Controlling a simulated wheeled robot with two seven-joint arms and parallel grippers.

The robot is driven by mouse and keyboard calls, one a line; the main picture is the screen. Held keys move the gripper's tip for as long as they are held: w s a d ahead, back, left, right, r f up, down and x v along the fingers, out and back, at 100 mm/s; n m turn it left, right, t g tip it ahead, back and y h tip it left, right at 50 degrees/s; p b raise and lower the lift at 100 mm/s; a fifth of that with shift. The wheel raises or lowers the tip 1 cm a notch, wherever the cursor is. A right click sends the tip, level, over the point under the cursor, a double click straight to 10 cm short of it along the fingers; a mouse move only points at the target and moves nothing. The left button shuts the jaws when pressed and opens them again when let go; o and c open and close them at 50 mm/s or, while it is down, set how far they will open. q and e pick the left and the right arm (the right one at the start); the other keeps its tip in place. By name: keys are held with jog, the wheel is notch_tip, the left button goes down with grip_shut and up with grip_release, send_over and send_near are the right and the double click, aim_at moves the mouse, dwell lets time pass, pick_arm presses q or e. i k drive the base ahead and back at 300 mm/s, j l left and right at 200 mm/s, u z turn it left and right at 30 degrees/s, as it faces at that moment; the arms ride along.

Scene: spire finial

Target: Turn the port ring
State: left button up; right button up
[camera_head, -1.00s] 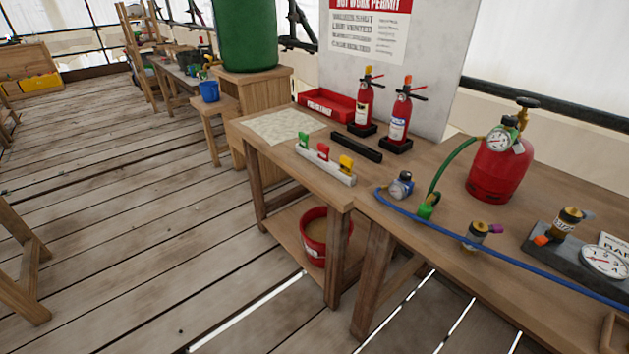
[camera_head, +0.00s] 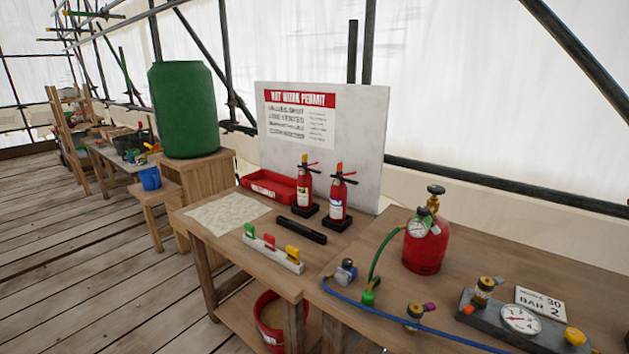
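No part is labelled as the port ring, and I cannot tell which one it is. A brass fitting with a purple end (camera_head: 416,316) lies on the right workbench. A dark block with a brass-topped valve (camera_head: 486,290), an orange port (camera_head: 468,310), a round white gauge (camera_head: 520,320) and a yellow knob (camera_head: 574,336) sits at the bench's right. A red gas bottle (camera_head: 424,246) with a valve and gauge stands behind. Neither gripper is in view.
The left workbench holds two fire extinguishers (camera_head: 338,200), a red tray (camera_head: 270,187), a cloth (camera_head: 226,212), a black bar (camera_head: 301,231) and a rack of coloured clips (camera_head: 273,254). A red bucket (camera_head: 268,335) stands below. A blue hose (camera_head: 400,322) crosses the right bench. Floor (camera_head: 80,260) at left is clear.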

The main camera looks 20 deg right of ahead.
aim_at(470, 308)
jog(key=z, duration=1.75)
